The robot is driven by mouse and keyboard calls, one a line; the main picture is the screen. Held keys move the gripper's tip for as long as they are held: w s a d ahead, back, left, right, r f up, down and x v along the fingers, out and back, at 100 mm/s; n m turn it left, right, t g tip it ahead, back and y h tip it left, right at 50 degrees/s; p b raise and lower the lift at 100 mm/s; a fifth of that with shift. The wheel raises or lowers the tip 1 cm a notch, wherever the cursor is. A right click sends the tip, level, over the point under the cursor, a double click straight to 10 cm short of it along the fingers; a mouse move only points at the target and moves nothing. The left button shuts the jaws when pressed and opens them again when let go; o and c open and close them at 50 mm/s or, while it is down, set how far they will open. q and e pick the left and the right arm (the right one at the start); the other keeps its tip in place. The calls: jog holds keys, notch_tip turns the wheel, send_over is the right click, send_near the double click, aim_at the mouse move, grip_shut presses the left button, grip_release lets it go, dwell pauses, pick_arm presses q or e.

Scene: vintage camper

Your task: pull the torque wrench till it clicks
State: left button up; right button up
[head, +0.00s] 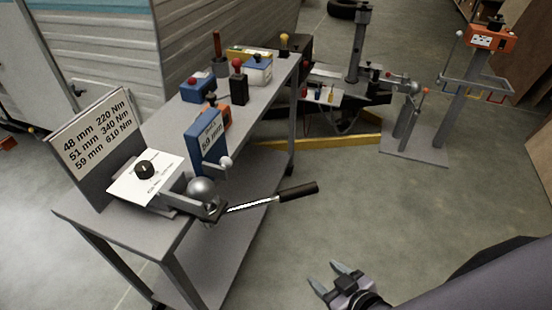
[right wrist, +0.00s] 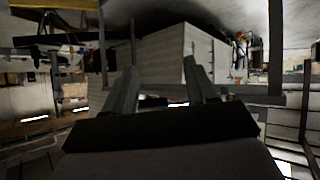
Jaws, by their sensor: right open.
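The torque wrench (head: 250,205) has a silver shaft and a black grip (head: 298,191). Its head end is at a hitch ball (head: 201,188) on a mount at the front corner of the grey bench (head: 190,232), and its grip sticks out to the right past the bench edge. My right gripper (head: 327,275) is open and empty, below and to the right of the grip and apart from it. The right wrist view shows its two spread fingers (right wrist: 162,92) with nothing between them. I cannot make out the wrench there. My left gripper is not in view.
A blue box (head: 206,143) is behind the ball. A trailer frame (head: 345,90) and an orange box on a stand (head: 488,38) are farther back. The floor right of the bench is clear.

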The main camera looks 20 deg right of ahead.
aim_at(303, 196)
jog(key=w+r+n+t+y+b, duration=0.1)
jog(key=w+r+n+t+b, duration=0.1)
jog(key=w+n+b, duration=0.2)
jog(key=w+d+r+n+t+y+b, duration=0.1)
jog(key=w+r+n+y+b, duration=0.1)
jog(key=w+n+b, duration=0.2)
jog(key=w+d+r+n+t+y+b, duration=0.1)
jog(key=w+n+b, duration=0.3)
jog(key=w+n, duration=0.4)
jog(key=shift+r+n+t+y, duration=0.2)
jog(key=shift+r+n+t, duration=0.2)
jog(key=shift+n, duration=0.35)
jog(key=shift+r+n+t+y, duration=0.2)
jog(key=shift+r+n+t, duration=0.2)
jog(key=shift+n, duration=0.35)
jog(key=x, duration=0.6)
jog(key=shift+f, duration=0.1)
jog(key=shift+w, duration=0.1)
grip_shut()
